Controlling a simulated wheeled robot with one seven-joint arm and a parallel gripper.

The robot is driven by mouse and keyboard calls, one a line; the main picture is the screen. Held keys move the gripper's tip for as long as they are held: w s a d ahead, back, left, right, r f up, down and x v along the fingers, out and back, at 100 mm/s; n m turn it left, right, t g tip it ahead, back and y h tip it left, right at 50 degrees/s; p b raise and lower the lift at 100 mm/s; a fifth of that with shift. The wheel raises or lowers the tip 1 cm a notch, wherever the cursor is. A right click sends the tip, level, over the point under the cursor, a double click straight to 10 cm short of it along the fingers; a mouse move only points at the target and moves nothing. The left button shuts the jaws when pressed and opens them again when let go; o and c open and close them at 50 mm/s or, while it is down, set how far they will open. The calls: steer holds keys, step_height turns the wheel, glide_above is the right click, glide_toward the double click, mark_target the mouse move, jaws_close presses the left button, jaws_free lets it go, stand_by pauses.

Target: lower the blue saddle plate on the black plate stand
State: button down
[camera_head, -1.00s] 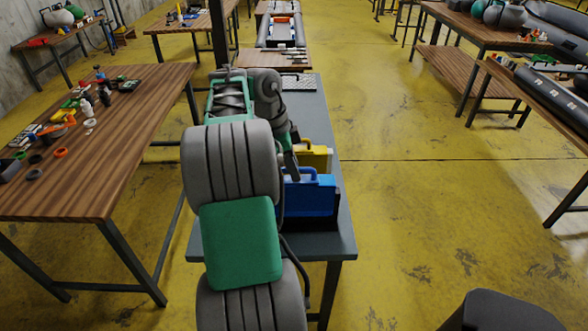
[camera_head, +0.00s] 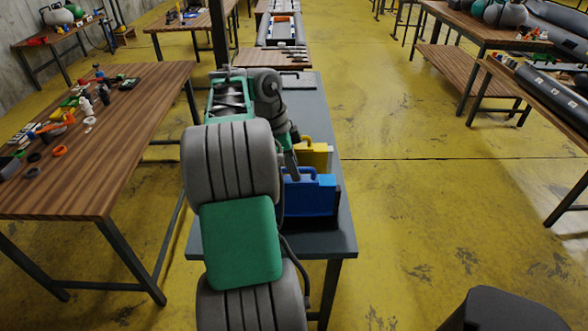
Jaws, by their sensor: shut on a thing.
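The blue saddle plate (camera_head: 310,196) stands upright near the front right of the grey table, with a handle-like top. My gripper (camera_head: 295,175) is at its upper left edge, shut on it. The black plate stand (camera_head: 338,203) shows only as a dark strip at the plate's right end and along its bottom. The plate is at or in the stand; whether it is fully seated I cannot tell. My arm hides the plate's left part and most of the stand.
A yellow plate (camera_head: 316,155) stands just behind the blue one. The grey table (camera_head: 325,236) has bare room in front and behind. A wooden table (camera_head: 110,150) with small parts is at the left. Open yellow floor lies to the right.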

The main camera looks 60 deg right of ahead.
mark_target(295, 189)
steer(key=shift+f+b, duration=1.2)
steer(key=shift+f, duration=0.1)
steer(key=c, duration=1.3)
jaws_free()
